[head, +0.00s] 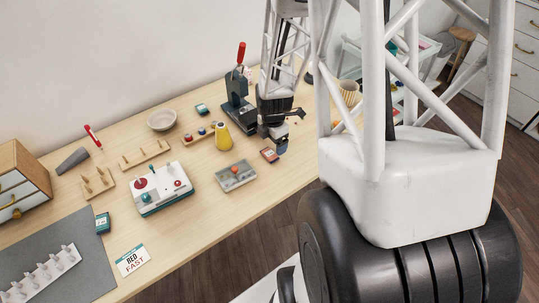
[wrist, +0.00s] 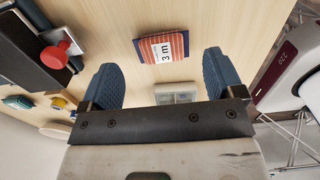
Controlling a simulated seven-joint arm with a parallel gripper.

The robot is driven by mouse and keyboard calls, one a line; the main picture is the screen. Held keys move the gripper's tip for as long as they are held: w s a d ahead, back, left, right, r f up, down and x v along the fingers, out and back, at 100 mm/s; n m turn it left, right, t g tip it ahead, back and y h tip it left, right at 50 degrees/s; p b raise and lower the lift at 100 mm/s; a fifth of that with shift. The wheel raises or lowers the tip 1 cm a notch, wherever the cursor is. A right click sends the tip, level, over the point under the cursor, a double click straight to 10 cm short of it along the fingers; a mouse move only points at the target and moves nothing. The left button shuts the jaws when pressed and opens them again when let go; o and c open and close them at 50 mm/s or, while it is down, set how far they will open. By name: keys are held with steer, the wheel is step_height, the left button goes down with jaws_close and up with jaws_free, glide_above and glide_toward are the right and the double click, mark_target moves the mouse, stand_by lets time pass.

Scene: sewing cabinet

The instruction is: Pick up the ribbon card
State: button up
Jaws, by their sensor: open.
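The ribbon card (wrist: 163,47) lies flat on the wooden table in the wrist view. In the head view the card (head: 269,155) is small, on the table close to my gripper (head: 279,145). In the wrist view my gripper (wrist: 160,68) is open, with two blue fingers wide apart and nothing between them. The card shows beyond the fingertips, roughly centred in the gap, apart from both fingers. The exact height above it is hard to tell.
A dark press with a red handle (head: 238,98) stands behind my gripper. A white control box (head: 161,190) stands farther left. Bare table lies around the card.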

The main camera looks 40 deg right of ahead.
mark_target(272, 152)
steer(key=shift+a+f, duration=0.1)
steer(key=shift+f, duration=2.35)
steer(key=c, duration=0.7)
